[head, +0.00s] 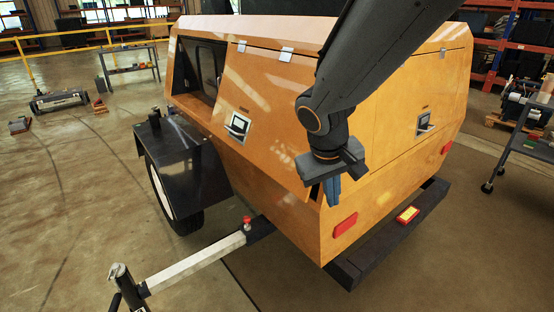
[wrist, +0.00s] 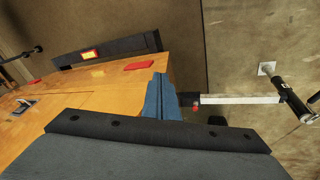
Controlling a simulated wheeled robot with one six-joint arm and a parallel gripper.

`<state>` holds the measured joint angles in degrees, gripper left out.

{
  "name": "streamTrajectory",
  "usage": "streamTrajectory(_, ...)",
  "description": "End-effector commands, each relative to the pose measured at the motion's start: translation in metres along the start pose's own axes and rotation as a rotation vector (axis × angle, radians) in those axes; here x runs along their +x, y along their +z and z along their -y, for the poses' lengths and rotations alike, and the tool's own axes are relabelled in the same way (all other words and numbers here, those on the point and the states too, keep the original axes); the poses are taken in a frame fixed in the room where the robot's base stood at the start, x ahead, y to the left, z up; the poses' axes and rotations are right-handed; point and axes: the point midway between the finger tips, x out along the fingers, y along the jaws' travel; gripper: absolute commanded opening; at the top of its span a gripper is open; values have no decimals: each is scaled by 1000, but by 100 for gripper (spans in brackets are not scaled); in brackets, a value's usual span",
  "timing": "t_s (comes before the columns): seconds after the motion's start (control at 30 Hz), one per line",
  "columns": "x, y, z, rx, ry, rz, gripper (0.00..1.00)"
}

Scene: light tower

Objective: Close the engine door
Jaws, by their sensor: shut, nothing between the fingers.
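The orange light tower cabinet (head: 345,205) fills the middle of the head view. Its left-hand side carries a door panel (head: 262,105) with two pale hinges on its top edge and a latch (head: 238,126). The panel seems to lean slightly out at its lower edge, with a dark gap near the corner; I cannot tell how far it stands open. My gripper (head: 333,190) hangs, blue fingers down, by the cabinet's near corner. It is shut and empty. In the wrist view its fingers (wrist: 158,98) show beside the orange surface (wrist: 120,82); contact cannot be told.
A dark bumper (head: 385,238) juts out below the cabinet. A white tow bar (head: 195,262) with a red knob reaches forward-left over the floor. A black fender and wheel (head: 178,175) stand at the left. A cart (head: 530,145) stands at the right. The left floor is mostly clear.

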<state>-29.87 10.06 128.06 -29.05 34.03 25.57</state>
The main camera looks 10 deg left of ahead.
Motion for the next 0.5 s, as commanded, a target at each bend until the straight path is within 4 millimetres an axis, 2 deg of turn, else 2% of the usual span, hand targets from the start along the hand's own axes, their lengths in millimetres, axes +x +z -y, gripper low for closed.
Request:
streamTrajectory(0.03,-16,-19,10,-37,11,-26,0)
streamTrajectory(0.2,-36,-77,50,-140,33,-132,0)
streamTrajectory(0.33,-47,-108,84,-206,30,-199,0)
streamTrajectory(0.5,-53,-130,114,-258,20,-249,0)
